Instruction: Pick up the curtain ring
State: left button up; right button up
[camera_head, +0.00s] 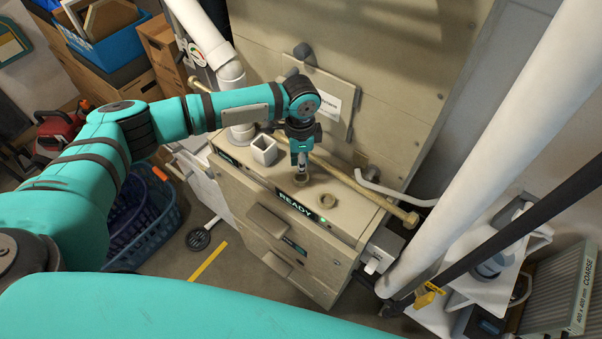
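Two small brass-coloured rings lie on the beige furnace cabinet top; I cannot tell which is the curtain ring. One ring (327,201) lies flat near the front edge, clear of the gripper. The other ring (302,181) is directly below the fingertips of my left gripper (301,170). This gripper points down, its tips close above or at that ring. I cannot tell whether they touch it or how far apart the fingers are. My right gripper is not in view.
A long brass rod (345,179) lies across the cabinet top (350,213) behind the rings. White pipes (500,130) rise at the right. A blue basket (150,222) is on the floor at the left.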

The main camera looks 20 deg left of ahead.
pick_arm(q)
jog(key=shift+f, duration=1.5)
jog(key=shift+c, duration=0.4)
grip_shut()
jog(key=shift+r, duration=0.1)
